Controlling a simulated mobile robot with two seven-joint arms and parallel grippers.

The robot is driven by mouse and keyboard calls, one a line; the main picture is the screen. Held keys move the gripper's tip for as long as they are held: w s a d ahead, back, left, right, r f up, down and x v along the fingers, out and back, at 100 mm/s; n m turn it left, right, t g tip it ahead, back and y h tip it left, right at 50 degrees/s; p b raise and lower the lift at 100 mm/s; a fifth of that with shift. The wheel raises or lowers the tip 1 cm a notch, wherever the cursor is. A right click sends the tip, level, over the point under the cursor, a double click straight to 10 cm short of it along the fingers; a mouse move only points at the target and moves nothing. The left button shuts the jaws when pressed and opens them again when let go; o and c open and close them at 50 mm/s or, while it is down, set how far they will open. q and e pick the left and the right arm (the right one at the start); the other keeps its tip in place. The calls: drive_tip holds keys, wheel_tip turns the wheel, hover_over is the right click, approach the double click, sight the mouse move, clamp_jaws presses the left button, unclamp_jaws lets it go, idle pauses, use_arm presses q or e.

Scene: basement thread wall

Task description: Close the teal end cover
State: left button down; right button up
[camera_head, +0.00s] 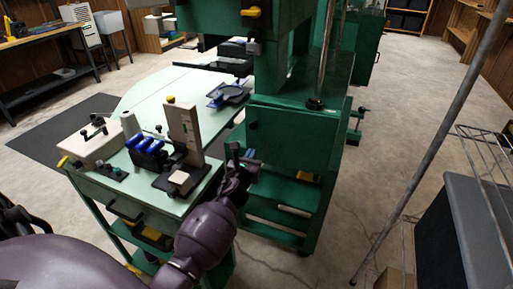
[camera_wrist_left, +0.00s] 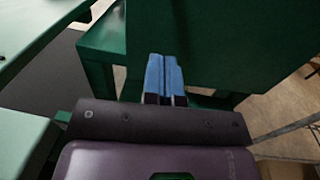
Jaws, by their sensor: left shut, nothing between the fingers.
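The green machine (camera_head: 275,208) stands in the middle of the head view. A flat teal-green panel (camera_head: 295,132), which looks like the end cover, faces me on its near end, with a small dark knob near its left edge. I cannot tell if it stands open or closed. In the left wrist view the panel (camera_wrist_left: 235,45) fills the upper right as a dark green surface. My left gripper (camera_head: 250,154) is at the panel's lower left. Its blue fingers (camera_wrist_left: 165,75) are together and empty, with their tips against the panel in the picture; contact is unclear. My right gripper is out of view.
A pale green table (camera_head: 120,180) with blue-handled tools, a beige upright block (camera_head: 184,128) and a spool stands left of my arm. A slanted metal pole (camera_head: 430,150) and a wire rack with a dark grey bin (camera_head: 480,225) stand right. Floor right of the machine is open.

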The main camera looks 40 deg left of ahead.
sight(258, 142)
use_arm(q)
drive_tip(key=x, duration=0.4)
drive_tip(key=shift+w+a+f+b, duration=0.1)
drive_tip(key=shift+w+b, duration=0.05)
drive_tip(key=shift+b, duration=0.15)
drive_tip(key=shift+w+a, duration=0.1)
drive_tip(key=shift+w, duration=0.25)
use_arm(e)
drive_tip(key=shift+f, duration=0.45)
